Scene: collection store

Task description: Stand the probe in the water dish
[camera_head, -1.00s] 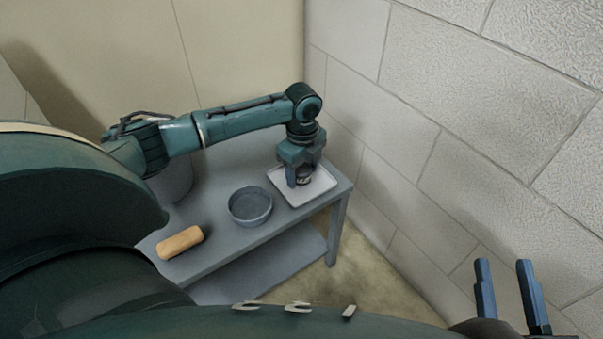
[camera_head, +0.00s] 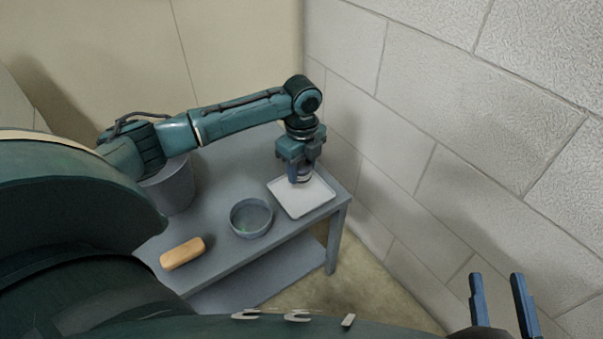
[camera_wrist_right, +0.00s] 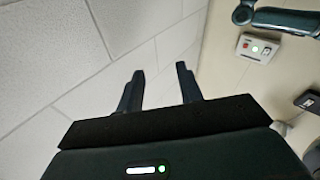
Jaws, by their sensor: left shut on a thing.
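My left gripper (camera_head: 301,176) points down over the white tray (camera_head: 318,198) at the right end of the grey table. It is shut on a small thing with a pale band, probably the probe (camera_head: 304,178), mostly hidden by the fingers. The round grey water dish (camera_head: 268,231) stands upright on the table, left of the tray and nearer to me. My right gripper (camera_head: 498,305) is open and empty at the lower right, away from the table. Its two spread fingers also show in the right wrist view (camera_wrist_right: 159,92).
A tan rounded block (camera_head: 182,254) lies left of the dish near the table's front edge. A grey bucket-like container (camera_head: 176,187) stands behind, under my left arm. A block wall (camera_head: 440,130) rises close to the table's right end. The grey table (camera_head: 215,232) is bare between block and dish.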

